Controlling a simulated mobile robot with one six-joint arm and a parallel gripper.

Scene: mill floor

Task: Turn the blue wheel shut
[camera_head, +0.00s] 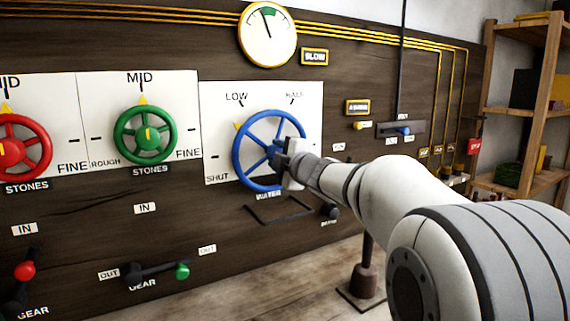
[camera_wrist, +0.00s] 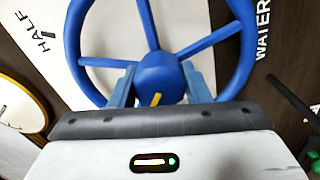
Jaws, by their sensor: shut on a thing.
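The blue wheel (camera_head: 236,155) stands on a white plate marked SHUT, LOW and HALF, above the label WATER. A yellow pointer (camera_head: 237,126) at its upper left rim sits between SHUT and LOW. My gripper (camera_head: 284,157) reaches in from the right and is at the wheel's hub. In the wrist view the blue wheel (camera_wrist: 157,72) fills the top, and the two blue fingers of my gripper (camera_wrist: 160,82) are shut on its hub, one on each side. A yellow mark shows on the hub. The SHUT label is out of the wrist view.
A green wheel (camera_head: 118,136) and a red wheel (camera_head: 45,150) are to the left, both with pointers at MID. A gauge (camera_head: 267,35) hangs above. Below are levers, one with a green knob (camera_head: 182,271). Shelves (camera_head: 545,85) stand at the right.

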